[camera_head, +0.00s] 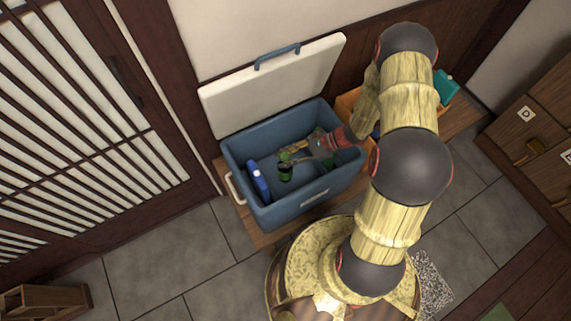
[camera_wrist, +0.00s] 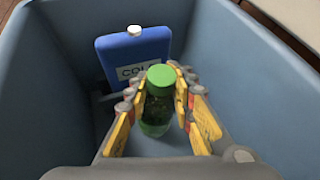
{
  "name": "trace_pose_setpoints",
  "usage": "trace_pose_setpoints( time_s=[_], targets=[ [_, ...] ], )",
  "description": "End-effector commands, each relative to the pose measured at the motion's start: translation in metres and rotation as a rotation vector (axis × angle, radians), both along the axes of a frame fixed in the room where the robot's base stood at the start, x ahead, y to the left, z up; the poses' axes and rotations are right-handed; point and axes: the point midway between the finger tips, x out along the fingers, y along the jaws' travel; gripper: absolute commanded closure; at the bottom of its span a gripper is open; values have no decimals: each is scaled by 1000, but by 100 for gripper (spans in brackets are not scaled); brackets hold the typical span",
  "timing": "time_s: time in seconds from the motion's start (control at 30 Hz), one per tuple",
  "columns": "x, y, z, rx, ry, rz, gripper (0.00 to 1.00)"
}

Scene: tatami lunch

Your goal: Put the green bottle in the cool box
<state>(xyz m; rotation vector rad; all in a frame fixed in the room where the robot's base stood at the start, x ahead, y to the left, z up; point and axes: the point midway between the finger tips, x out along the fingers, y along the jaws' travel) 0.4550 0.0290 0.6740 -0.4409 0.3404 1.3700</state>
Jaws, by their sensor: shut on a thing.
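The blue cool box (camera_head: 291,205) stands with its white lid (camera_head: 275,85) raised at the back. The green bottle (camera_wrist: 159,98), with a light green cap, is upright between my fingers inside the box in the wrist view. In the head view the green bottle (camera_head: 285,172) shows at the fingertips, within the box walls. My gripper (camera_wrist: 162,105) is shut on the bottle, with one finger on each side; it also shows in the head view (camera_head: 286,160). I cannot tell whether the bottle's base touches the box floor.
A blue cold pack (camera_wrist: 133,56) stands in the box beyond the bottle; it is at the left end in the head view (camera_head: 258,181). An orange crate (camera_head: 347,103) stands right of the box.

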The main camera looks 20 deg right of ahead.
Motion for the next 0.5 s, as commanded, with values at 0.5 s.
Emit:
trace_pose_setpoints(
  time_s=[0.5],
  targets=[
    [1,0,-32,0,-1,0,100]
  ],
)
